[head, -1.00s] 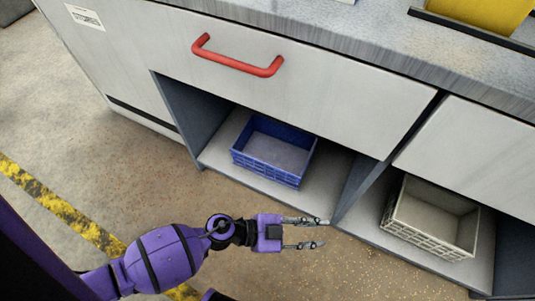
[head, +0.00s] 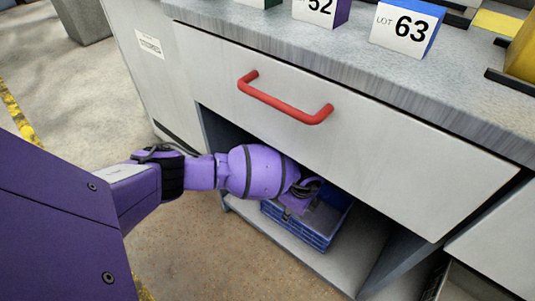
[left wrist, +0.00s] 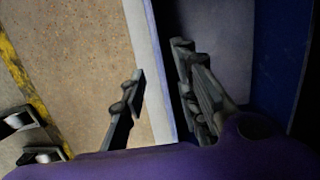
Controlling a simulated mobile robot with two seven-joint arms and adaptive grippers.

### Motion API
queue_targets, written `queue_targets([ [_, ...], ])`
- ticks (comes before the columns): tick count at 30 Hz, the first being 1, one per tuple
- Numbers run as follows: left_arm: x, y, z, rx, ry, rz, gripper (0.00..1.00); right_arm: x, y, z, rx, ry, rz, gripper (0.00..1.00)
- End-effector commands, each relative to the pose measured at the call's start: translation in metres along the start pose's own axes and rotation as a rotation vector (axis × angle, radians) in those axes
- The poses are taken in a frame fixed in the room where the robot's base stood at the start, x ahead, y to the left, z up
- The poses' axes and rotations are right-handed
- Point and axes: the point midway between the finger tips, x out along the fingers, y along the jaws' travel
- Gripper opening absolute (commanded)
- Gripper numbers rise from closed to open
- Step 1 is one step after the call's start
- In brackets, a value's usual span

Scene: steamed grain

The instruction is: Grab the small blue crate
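The small blue crate (head: 318,238) sits on the lower shelf of the open cabinet bay. My left arm reaches into the bay, and its gripper (head: 301,203) is at the crate's near side, mostly hidden by the wrist. In the left wrist view the gripper's fingers (left wrist: 163,95) are spread apart. The crate's thin blue rim (left wrist: 162,75) runs between them, one finger over the crate's inside and the other outside. I see a gap beside the rim, so the wall is not pinched. My right gripper is out of view.
A drawer front with a red handle (head: 285,98) overhangs the bay. The shelf (head: 275,232) has bare room in front of the crate. Numbered lot blocks (head: 407,27) stand on the countertop. A pale crate (head: 465,284) shows partly in the right bay.

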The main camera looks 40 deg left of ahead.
Motion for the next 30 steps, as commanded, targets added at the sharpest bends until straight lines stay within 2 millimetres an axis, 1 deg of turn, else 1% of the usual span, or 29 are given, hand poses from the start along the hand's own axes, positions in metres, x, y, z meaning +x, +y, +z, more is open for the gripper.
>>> queue_targets([
  [1,0.003,-0.001,-0.002,0.005,-0.004,0.002,0.29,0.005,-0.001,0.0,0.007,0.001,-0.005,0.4],
  [6,0.021,-0.001,-0.004,0.007,-0.005,0.005,0.29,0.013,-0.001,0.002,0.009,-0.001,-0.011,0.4],
  [11,0.032,-0.001,-0.005,0.008,-0.004,0.004,0.29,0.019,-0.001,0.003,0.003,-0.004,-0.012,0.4],
  [14,0.044,-0.001,-0.007,0.009,-0.004,0.005,0.29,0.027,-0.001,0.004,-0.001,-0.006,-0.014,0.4],
  [18,0.065,-0.002,-0.009,0.008,-0.003,0.006,0.29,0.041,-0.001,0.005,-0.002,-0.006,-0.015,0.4],
  [21,0.076,-0.002,-0.009,0.007,-0.004,0.006,0.29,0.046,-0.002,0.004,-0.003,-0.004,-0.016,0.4],
  [28,0.077,-0.002,-0.008,0.007,-0.002,0.004,0.29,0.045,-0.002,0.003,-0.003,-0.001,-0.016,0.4],
  [29,0.077,-0.002,-0.008,0.007,-0.002,0.004,0.28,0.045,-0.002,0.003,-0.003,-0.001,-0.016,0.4],
  [30,0.077,-0.002,-0.008,0.007,-0.002,0.004,0.22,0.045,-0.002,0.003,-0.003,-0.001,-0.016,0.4],
])
